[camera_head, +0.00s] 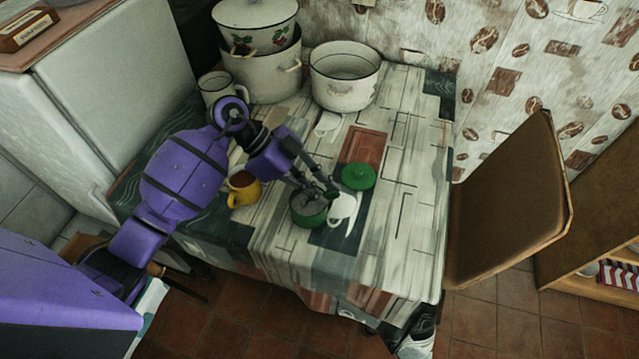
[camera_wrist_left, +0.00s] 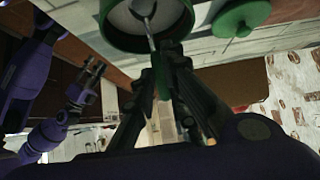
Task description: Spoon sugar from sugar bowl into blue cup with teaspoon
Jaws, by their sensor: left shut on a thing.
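The green sugar bowl (camera_head: 308,213) stands near the table's front middle; its pale inside (camera_wrist_left: 122,18) shows in the left wrist view. A green lid (camera_head: 358,177) lies on the table to its right. My left gripper (camera_head: 328,190) is above the bowl, shut on the teaspoon (camera_wrist_left: 151,36), whose lower end reaches into the bowl. The gripper hides part of the bowl in the head view. I cannot make out a blue cup. My right gripper (camera_wrist_left: 92,72) shows small at the left of the left wrist view, away from the bowl; its opening is unclear.
A yellow cup (camera_head: 242,190) with dark contents stands left of the bowl, near my left arm. A white vessel (camera_head: 345,208) is close at the bowl's right. Large white pots (camera_head: 345,85) and a white mug (camera_head: 213,86) stand behind. The table's right side is clear.

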